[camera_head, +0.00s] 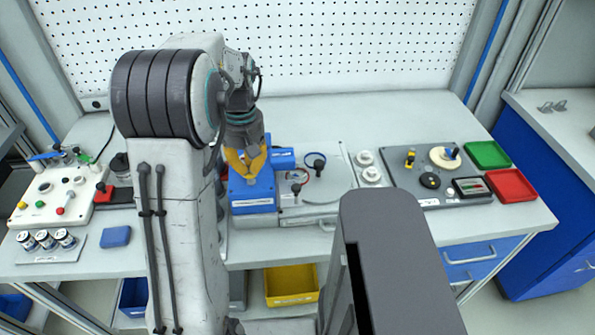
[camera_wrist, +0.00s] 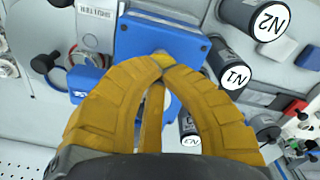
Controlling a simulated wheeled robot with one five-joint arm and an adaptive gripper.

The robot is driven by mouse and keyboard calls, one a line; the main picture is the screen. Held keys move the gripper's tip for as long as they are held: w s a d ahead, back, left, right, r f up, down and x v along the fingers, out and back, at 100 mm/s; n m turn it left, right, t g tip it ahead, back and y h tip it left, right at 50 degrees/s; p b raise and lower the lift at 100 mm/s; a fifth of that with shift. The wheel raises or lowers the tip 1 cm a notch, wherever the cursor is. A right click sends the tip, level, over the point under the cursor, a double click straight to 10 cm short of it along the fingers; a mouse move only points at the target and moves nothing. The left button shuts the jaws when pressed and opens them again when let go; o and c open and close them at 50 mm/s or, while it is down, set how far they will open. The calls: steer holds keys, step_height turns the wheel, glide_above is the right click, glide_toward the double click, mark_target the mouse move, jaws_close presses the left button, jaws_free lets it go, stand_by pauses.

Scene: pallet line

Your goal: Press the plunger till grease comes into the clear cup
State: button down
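My gripper (camera_head: 248,172) has yellow fingers and points down at the top of a blue box-shaped unit (camera_head: 252,197) near the middle of the bench. In the wrist view the fingertips (camera_wrist: 164,68) come together over the blue unit (camera_wrist: 140,38), and I see no object between them. The plunger cannot be made out; the fingers cover part of the unit's top. Whether the tips touch the unit is unclear.
Dark cylinders with white labelled ends (camera_wrist: 270,22) stand close beside the unit. A grey plate with small fixtures (camera_head: 430,178), a green tray (camera_head: 488,154) and a red tray (camera_head: 511,186) lie to the right. A white control panel (camera_head: 58,192) and a blue block (camera_head: 115,236) lie left.

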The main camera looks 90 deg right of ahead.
steer(key=shift+r+p, duration=2.7)
steer(key=shift+r, duration=0.75)
steer(key=shift+d+m, duration=0.3)
steer(key=shift+m, duration=0.8)
steer(key=shift+f+m, duration=0.35)
steer(key=shift+m, duration=0.15)
steer(key=a+f+m, duration=0.1)
steer(key=a, duration=0.1)
steer(key=a+f+m, duration=0.1)
steer(key=f, duration=0.1)
steer(key=shift+w+a+y, duration=0.15)
steer(key=shift+a+y, duration=0.15)
steer(key=shift+a, duration=0.05)
steer(key=w+a+r+n+t, duration=0.1)
steer(key=w+a+r+n, duration=0.2)
steer(key=a, duration=0.9)
steer(key=w+a+r+n+t, duration=0.2)
steer(key=w+a+r+n, duration=0.1)
steer(key=w+a+n, duration=0.5)
steer(key=w+a+r+n+t, duration=0.1)
steer(key=w+a+r+n, duration=0.2)
steer(key=w+a, duration=0.6)
steer(key=shift+w+a+r+n+t, duration=0.3)
steer(key=shift+a+n, duration=0.9)
steer(key=shift+a, duration=2.55)
